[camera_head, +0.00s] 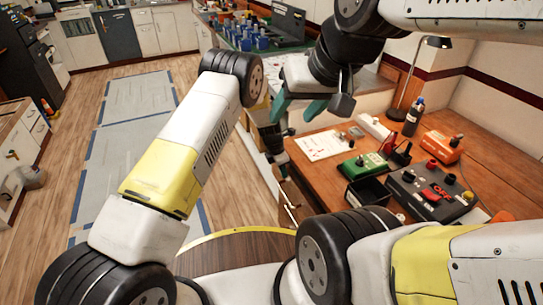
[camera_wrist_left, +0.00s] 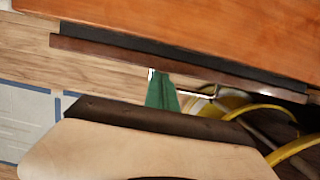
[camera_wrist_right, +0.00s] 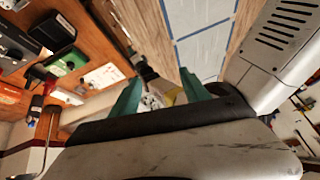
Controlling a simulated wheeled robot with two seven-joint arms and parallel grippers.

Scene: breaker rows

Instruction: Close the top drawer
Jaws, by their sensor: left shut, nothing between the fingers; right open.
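The top drawer (camera_wrist_left: 180,70) shows in the left wrist view as a brown front edge under the orange-brown desk top, with a dark gap between them, so it stands slightly open. Its metal handle (camera_wrist_left: 200,93) is on the outer face; it also shows in the head view (camera_head: 292,210). My left gripper (camera_wrist_left: 162,91) is shut and empty, its green tips at the drawer front beside the handle; I cannot tell if they touch. In the head view it (camera_head: 283,170) is by the desk's left edge. My right gripper (camera_head: 297,108) is open and empty, above and behind the left one.
The wooden desk (camera_head: 480,170) holds a green device (camera_head: 363,166), a grey control box (camera_head: 432,192), an orange box (camera_head: 441,146), a bottle (camera_head: 413,118) and a lamp (camera_head: 437,42). Floor mats (camera_head: 128,140) lie on the open floor at left.

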